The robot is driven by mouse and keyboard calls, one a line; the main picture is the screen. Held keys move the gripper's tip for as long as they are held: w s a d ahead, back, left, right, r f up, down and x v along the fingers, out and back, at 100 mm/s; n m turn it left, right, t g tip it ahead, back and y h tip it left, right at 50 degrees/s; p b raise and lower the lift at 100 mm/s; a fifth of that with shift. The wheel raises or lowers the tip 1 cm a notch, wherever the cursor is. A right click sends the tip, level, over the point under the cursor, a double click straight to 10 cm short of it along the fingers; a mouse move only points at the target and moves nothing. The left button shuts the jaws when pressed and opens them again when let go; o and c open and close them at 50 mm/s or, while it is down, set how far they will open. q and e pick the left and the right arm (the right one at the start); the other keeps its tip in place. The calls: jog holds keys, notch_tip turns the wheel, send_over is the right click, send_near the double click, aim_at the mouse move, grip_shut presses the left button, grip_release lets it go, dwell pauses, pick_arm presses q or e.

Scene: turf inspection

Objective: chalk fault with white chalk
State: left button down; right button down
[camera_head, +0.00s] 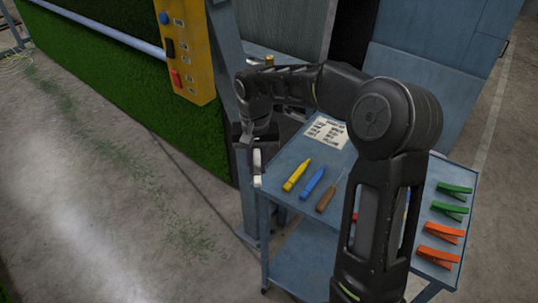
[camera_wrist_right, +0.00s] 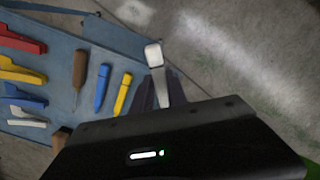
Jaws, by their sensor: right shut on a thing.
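A white chalk stick (camera_head: 257,167) is held in my right gripper (camera_head: 255,146), beside the left edge of the cart. In the right wrist view the white chalk (camera_wrist_right: 154,58) sticks out from between the dark fingers (camera_wrist_right: 157,95), which are shut on it. The green turf (camera_head: 105,85) stands as an upright sheet at the left of the head view, apart from the chalk. I cannot make out a fault on it. My left gripper is not in view.
The blue cart (camera_head: 285,197) carries a yellow stick (camera_head: 296,175), a blue stick (camera_head: 312,183), a wooden-handled tool (camera_head: 328,197), a paper sheet (camera_head: 325,131) and green and orange clips (camera_head: 440,232). A yellow control box (camera_head: 186,50) and a post stand near my arm. Floor at left is open.

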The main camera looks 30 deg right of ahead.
jog(key=a+f+n+b, duration=0.2)
jog(key=a+f, duration=0.2)
jog(key=f, duration=0.4)
jog(key=s+a+f+n+b, duration=0.1)
jog(key=a+f, duration=0.3)
jog(key=f, duration=0.5)
jog(key=a+f+n+b, duration=0.3)
jog(key=a+f+b, duration=0.1)
jog(key=f, duration=0.4)
jog(key=shift+s+a+f, duration=0.2)
jog(key=shift+s+a, duration=0.2)
